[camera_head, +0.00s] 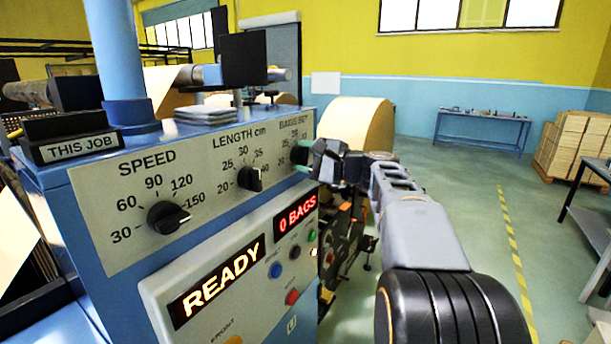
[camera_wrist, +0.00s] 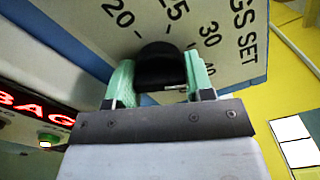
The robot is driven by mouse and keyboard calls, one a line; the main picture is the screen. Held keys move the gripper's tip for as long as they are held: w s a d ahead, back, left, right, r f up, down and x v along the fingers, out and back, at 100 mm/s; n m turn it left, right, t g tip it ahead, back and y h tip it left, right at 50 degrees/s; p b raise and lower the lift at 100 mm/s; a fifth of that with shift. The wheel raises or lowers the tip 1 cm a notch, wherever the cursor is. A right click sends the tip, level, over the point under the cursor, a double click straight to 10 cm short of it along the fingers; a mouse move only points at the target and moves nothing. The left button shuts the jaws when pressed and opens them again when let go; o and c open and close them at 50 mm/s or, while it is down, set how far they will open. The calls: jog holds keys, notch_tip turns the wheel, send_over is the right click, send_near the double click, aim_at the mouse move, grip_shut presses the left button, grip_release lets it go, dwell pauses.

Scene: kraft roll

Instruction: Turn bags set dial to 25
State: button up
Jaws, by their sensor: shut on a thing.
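The bags set dial (camera_head: 299,155) is a black knob on the right end of the light panel on the blue machine. In the wrist view the knob (camera_wrist: 160,66) sits between the two green fingers of my gripper (camera_wrist: 160,75), which is shut on it. In the head view my gripper (camera_head: 310,156) reaches the knob from the right and partly covers the dial. Marks 20, 25 and 30 show around the knob in the wrist view, and a mark at the right is partly hidden. I cannot tell which mark the knob points to.
The length dial (camera_head: 250,178) and speed dial (camera_head: 168,217) are left of my gripper. Below are a READY display (camera_head: 218,284), a red 0 BAGS display (camera_head: 296,214) and several coloured buttons. Open floor (camera_head: 460,200) lies to the right.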

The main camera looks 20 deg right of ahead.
jog(key=n+b, duration=0.3)
jog(key=b, duration=0.2)
jog(key=shift+f+n, duration=0.35)
jog(key=shift+n, duration=0.05)
jog(key=n+b, duration=0.3)
jog(key=shift+r+n+b, duration=0.1)
jog(key=shift+n+b, duration=0.2)
jog(key=shift+b, duration=0.1)
jog(key=n+b, duration=0.4)
jog(key=n, duration=0.1)
jog(key=shift+r+n, duration=0.2)
jog(key=shift+n, duration=0.4)
jog(key=o, duration=0.9)
jog(key=b+v, duration=0.1)
jog(key=v, duration=1.2)
jog(key=shift+s+d+b, duration=0.3)
jog(key=shift+b, duration=0.05)
